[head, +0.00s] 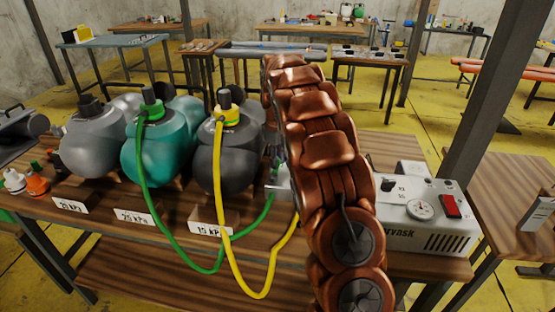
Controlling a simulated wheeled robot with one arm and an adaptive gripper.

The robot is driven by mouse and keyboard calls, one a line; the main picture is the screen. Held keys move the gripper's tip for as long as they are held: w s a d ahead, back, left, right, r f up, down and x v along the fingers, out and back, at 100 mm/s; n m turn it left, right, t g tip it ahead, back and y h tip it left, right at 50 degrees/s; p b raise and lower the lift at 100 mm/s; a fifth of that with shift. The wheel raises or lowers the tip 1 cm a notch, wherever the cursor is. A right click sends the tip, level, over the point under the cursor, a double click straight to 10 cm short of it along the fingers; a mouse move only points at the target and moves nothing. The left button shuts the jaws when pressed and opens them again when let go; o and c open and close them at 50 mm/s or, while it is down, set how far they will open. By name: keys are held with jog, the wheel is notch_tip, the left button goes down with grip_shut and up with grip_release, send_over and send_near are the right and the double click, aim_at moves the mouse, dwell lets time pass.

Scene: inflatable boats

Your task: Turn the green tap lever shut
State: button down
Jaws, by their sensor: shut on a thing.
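My copper-coloured arm stands in front of the middle of the bench and hides much of the pump's left side. My gripper (272,152) shows only as a dark sliver at the arm's left edge, low over a pale metal tap block (275,189). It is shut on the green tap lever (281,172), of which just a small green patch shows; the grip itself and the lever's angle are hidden. A green hose (143,178) runs from the teal inflatable (160,150) to this block. A yellow hose (235,265) runs from the dark grey inflatable (230,158) behind my arm.
A light grey inflatable (92,145) sits at the left. Pressure cards (135,217) line the bench's front edge. A white pump box (445,225) with gauge and red switch stands right of my arm. A steel post (490,90) rises at the right.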

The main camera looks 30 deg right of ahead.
jog(key=c, duration=1)
grip_release()
jog(key=shift+o, duration=0.2)
jog(key=shift+r, duration=0.1)
notch_tip(320, 180, up, 12)
jog(key=shift+a, duration=0.1)
